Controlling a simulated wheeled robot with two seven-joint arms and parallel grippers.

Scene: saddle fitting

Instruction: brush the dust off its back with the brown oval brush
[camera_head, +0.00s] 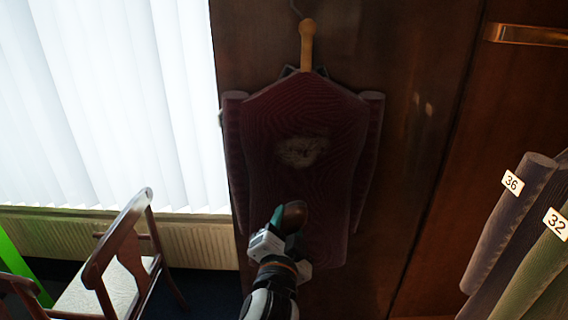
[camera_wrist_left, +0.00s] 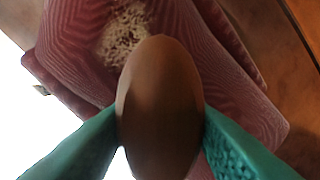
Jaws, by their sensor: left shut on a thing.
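A dark red, wavy-patterned garment (camera_head: 300,115) hangs with a broad face toward me; it also shows in the left wrist view (camera_wrist_left: 78,30). A pale, speckled dust patch (camera_head: 303,152) lies on the middle of its back and shows near the top of the left wrist view (camera_wrist_left: 125,35). My left gripper (camera_head: 284,221) is shut on the brown oval brush (camera_head: 294,214), in front of the garment's lower part, below the dust. In the left wrist view the brush (camera_wrist_left: 160,105) sits between the green fingers. I cannot tell whether it touches the cloth. My right gripper is not in view.
A wooden hanger piece (camera_head: 307,42) rises above the garment, before a dark wood panel (camera_head: 415,110). A chair (camera_head: 118,265) stands at lower left by a bright blind (camera_head: 110,100). Rolled-looking garments tagged 36 (camera_head: 512,181) and 32 (camera_head: 556,223) are at right.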

